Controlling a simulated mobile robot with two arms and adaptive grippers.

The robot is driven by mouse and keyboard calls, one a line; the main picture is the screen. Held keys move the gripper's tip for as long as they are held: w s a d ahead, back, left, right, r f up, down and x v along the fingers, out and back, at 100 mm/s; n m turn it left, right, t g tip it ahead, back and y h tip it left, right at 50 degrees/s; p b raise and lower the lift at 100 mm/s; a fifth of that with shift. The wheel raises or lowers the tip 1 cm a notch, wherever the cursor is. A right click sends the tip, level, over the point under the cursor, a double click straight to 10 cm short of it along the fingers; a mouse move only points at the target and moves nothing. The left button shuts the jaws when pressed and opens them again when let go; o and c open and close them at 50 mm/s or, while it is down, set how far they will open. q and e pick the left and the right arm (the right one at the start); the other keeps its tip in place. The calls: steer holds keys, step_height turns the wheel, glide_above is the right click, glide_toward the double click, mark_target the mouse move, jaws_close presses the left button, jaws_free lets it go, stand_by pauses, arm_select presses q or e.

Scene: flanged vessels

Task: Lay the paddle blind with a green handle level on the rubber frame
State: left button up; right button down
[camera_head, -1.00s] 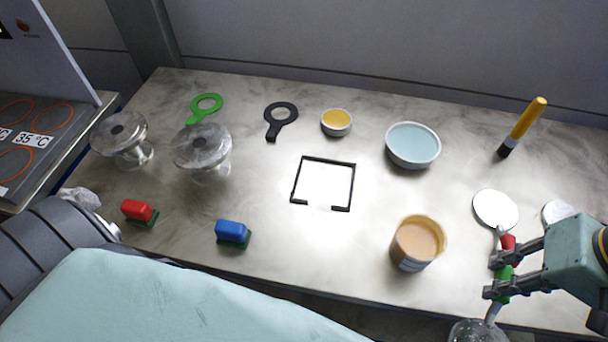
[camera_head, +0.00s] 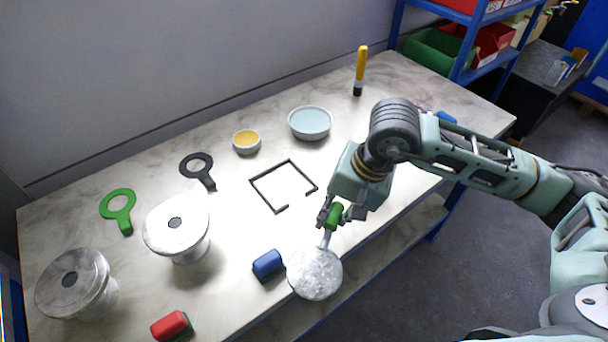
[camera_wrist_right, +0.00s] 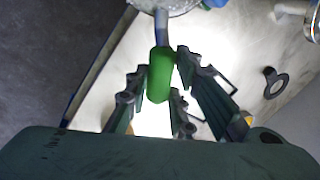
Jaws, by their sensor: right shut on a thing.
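The paddle blind is a round, speckled pale metal disc (camera_head: 315,273) on a thin stem with a green handle (camera_head: 335,215). My right gripper (camera_head: 329,217) is shut on the green handle. The disc points towards the front edge of the table, beside the blue block, and looks raised. In the right wrist view the green handle (camera_wrist_right: 160,75) sits between the fingers, and part of the disc (camera_wrist_right: 165,4) shows at the top edge. The rubber frame (camera_head: 268,203), a thin black square with a gap in one side, lies flat and empty behind and left of the gripper. My left gripper is out of view.
A blue block (camera_head: 268,264) and a red block (camera_head: 171,325) lie near the front edge. Two flanged vessels (camera_head: 177,225) (camera_head: 76,283) stand left. Black (camera_head: 196,168) and green (camera_head: 118,203) ring tools, a yellow-filled bowl (camera_head: 246,141) and a blue bowl (camera_head: 310,122) lie behind.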

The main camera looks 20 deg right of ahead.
steer(key=shift+w+a+f+m+h+p, duration=0.35)
steer(key=shift+w+m+h+p, duration=0.85)
steer(key=shift+m, duration=2.6)
steer(key=shift+w+a+f+m+h+p, duration=0.2)
steer(key=shift+w+f+m+h+p, duration=0.35)
steer(key=shift+w+m+p, duration=2.3)
steer(key=shift+w+a+f+m+h+p, duration=0.2)
steer(key=shift+w+f+m+h, duration=0.5)
steer(key=shift+m, duration=4.05)
steer(key=shift+a+b+x, duration=0.15)
steer(key=shift+b+x, duration=0.3)
steer(key=shift+x, duration=0.2)
steer(key=shift+a+b+x, duration=0.15)
steer(key=shift+b+x, duration=0.25)
steer(key=shift+x, duration=0.25)
steer(key=shift+w+f+b, duration=0.15)
steer(key=shift+f+b, duration=0.35)
steer(key=shift+b, duration=0.1)
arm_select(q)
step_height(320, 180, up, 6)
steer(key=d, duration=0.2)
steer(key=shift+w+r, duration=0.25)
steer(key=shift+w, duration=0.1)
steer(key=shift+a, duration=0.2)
arm_select(e)
steer(key=shift+r, duration=0.15)
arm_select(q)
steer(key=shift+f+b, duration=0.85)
arm_select(e)
steer(key=shift+f, duration=0.5)
